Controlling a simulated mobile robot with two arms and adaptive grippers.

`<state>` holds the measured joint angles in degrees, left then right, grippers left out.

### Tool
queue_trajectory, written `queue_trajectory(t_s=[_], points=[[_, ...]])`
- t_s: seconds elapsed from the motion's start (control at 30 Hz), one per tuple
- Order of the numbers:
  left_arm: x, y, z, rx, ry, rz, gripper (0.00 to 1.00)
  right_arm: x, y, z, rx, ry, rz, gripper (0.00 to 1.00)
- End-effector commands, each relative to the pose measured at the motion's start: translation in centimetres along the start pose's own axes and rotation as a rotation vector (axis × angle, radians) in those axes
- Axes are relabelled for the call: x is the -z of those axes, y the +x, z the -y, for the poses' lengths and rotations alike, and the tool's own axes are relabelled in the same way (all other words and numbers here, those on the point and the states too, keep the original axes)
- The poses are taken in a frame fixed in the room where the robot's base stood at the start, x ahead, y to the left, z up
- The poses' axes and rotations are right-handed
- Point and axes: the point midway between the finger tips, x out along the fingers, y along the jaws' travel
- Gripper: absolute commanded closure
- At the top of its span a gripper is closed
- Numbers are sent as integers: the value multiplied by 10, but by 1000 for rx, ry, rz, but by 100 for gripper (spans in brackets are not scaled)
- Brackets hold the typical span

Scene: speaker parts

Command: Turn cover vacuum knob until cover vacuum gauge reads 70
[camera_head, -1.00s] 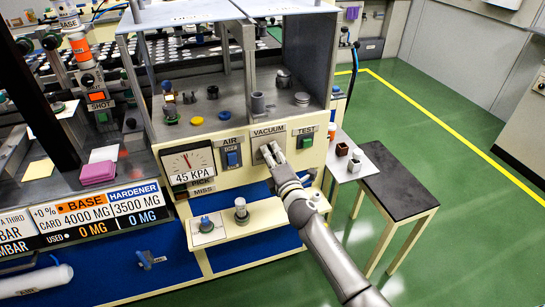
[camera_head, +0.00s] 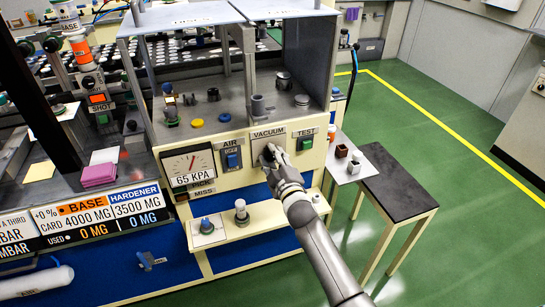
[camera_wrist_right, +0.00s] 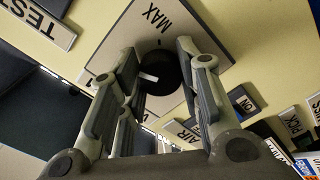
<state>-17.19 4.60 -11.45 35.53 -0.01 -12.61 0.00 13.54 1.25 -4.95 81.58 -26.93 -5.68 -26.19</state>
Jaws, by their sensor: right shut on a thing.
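The cover vacuum gauge (camera_head: 188,167) on the left of the cream panel shows 65 KPA on its readout in the head view. The vacuum knob (camera_wrist_right: 160,72) is black with a white mark, set on a grey plate marked MAX (camera_wrist_right: 150,25). My right gripper (camera_head: 268,155) is at the knob under the VACUUM label (camera_head: 268,131) and is shut on it. In the right wrist view its fingers (camera_wrist_right: 160,85) stand on either side of the knob. My left gripper is not in view.
The blue AIR switch (camera_head: 233,158) is left of the knob and the green TEST button (camera_head: 305,143) is right of it. A cream shelf (camera_head: 265,217) juts out below. A dark-topped table (camera_head: 395,185) stands at the right, with open green floor beyond.

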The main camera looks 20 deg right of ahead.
Motion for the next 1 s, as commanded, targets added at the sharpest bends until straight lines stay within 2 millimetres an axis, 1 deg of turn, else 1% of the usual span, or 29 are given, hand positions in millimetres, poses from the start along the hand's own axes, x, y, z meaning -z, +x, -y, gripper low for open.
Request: queue_trajectory(t_s=[0.1, 0.33, 0.8, 0.83, 0.97, 1.0], points=[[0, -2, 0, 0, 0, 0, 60, 0, 0, 2, 3, 53, 2, 92], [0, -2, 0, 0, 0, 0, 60, -1, 0, 2, 3, 108, 2, 92], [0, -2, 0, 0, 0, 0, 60, -1, 0, 2, 3, 117, 2, 92], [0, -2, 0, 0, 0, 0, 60, -1, 0, 2, 3, 117, 2, 64], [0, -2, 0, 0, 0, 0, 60, 0, 0, 1, 2, 117, 1, 47], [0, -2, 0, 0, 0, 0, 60, 0, 0, 1, 2, 117, 1, 45]])
